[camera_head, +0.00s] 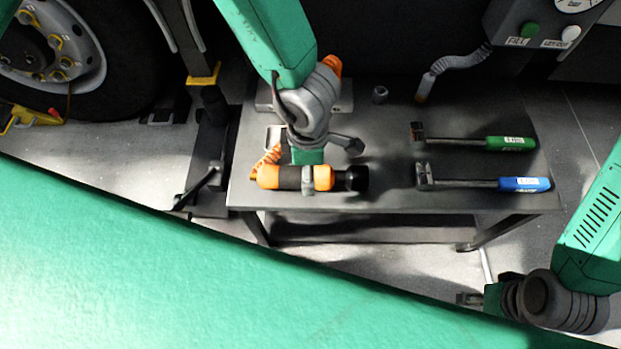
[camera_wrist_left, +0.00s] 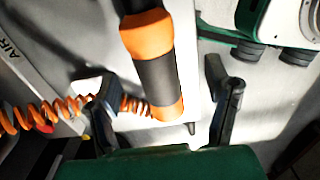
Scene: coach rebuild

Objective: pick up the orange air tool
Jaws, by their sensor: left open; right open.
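The orange air tool (camera_head: 267,178) is an orange and black cylinder lying on its side near the front left of the bench. An orange coiled hose (camera_head: 268,157) is at its left end. My left gripper (camera_head: 328,163) is open over the tool; one grey finger crosses in front of its middle. In the left wrist view, the tool (camera_wrist_left: 155,75) lies between the two spread fingers of my left gripper (camera_wrist_left: 160,85). I cannot tell whether they touch it. My right gripper (camera_head: 470,298) is open and empty at the lower right, in front of the bench.
The bench (camera_head: 385,195) also holds a green-handled tool (camera_head: 510,142), a blue-handled tool (camera_head: 523,184) and a small grey socket (camera_head: 380,94). A truck wheel (camera_head: 50,50) is at the upper left. A gauge panel (camera_head: 545,25) is at the upper right.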

